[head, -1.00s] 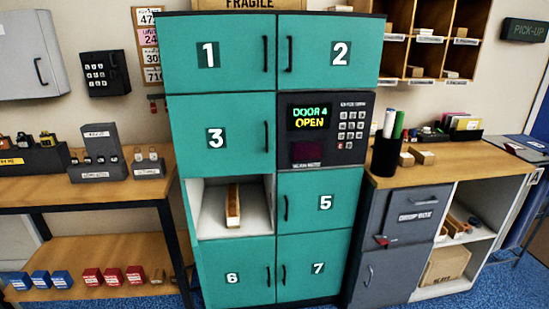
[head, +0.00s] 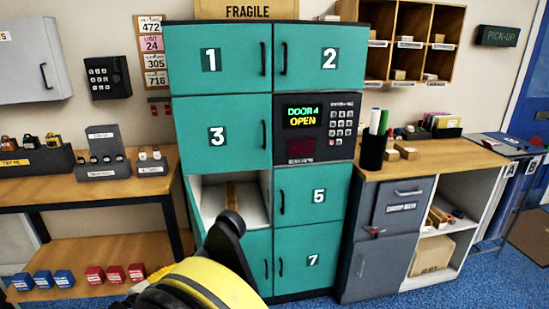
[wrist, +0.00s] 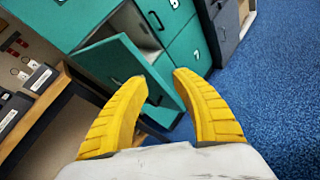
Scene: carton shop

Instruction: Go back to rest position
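My gripper (wrist: 161,77) shows in the wrist view with its two yellow fingers spread apart and nothing held between them. Beyond the fingertips is the open teal door (wrist: 110,68) of the locker's fourth compartment; I cannot tell the gap to it. In the head view, a yellow and black part of my arm rises at the bottom centre, in front of the locker (head: 215,80). The open compartment (head: 255,200) below door 3 holds a long, narrow brown item (head: 231,194), partly hidden by my arm.
The locker display (head: 303,115) reads "DOOR 4 OPEN". A wooden bench (head: 75,185) with small goods stands left, and a counter (head: 440,160) with a pen cup (head: 374,150) stands right. Blue floor (wrist: 265,110) is clear at the right of the wrist view.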

